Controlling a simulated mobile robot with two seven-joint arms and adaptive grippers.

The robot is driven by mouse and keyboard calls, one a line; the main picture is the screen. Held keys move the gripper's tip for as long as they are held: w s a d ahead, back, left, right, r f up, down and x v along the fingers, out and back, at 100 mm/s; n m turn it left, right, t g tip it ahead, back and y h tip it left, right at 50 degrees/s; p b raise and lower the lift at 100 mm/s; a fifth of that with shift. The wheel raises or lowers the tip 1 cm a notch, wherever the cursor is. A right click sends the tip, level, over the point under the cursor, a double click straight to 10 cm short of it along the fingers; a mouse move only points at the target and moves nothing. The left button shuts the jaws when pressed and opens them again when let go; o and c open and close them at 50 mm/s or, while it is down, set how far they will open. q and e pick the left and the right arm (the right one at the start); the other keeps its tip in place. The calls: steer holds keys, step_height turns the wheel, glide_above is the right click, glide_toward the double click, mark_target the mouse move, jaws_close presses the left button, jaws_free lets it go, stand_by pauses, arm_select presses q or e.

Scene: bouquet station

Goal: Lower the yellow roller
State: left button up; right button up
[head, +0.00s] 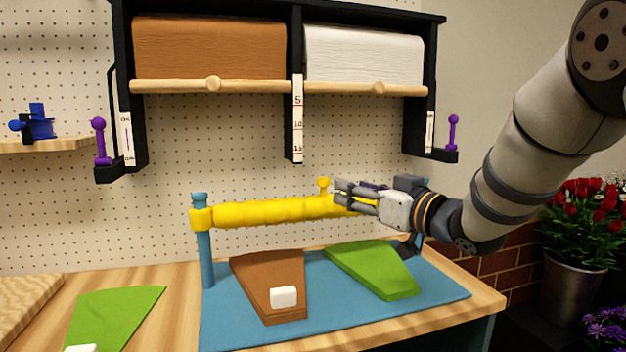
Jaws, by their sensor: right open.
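The yellow roller (265,212) is a long bar across the back of a blue mat, raised well above it. Its left end has a yellow collar around a blue post (204,250). A small yellow knob (323,186) stands up from the roller right of its middle. My right gripper (348,194) is open at the right part of the roller, with its fingers pointing left beside the knob. The fingers overlap the roller in the picture; I cannot tell whether they touch it. The roller's right end is hidden behind the gripper. My left gripper is not in view.
The blue mat (335,306) holds a brown wedge (270,276) with a white block (283,297) and a green wedge (378,268). Another green piece (112,312) lies left. Above hangs a black rack (297,40) with brown and white rolls. Red flowers (588,215) stand at right.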

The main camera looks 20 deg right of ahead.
mark_target(327, 183)
steer(key=x, duration=0.3)
steer(key=b+x, duration=0.1)
steer(key=x, duration=0.3)
steer(key=f+x, duration=0.1)
steer(key=x, duration=0.2)
steer(key=shift+w, duration=0.2)
steer(key=shift+w+a+r, duration=0.1)
steer(key=shift+w+r, duration=0.05)
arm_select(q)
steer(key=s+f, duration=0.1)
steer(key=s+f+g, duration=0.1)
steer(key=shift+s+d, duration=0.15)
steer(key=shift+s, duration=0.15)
arm_select(e)
steer(key=shift+r, duration=0.15)
steer(key=shift+c, duration=0.3)
jaws_close()
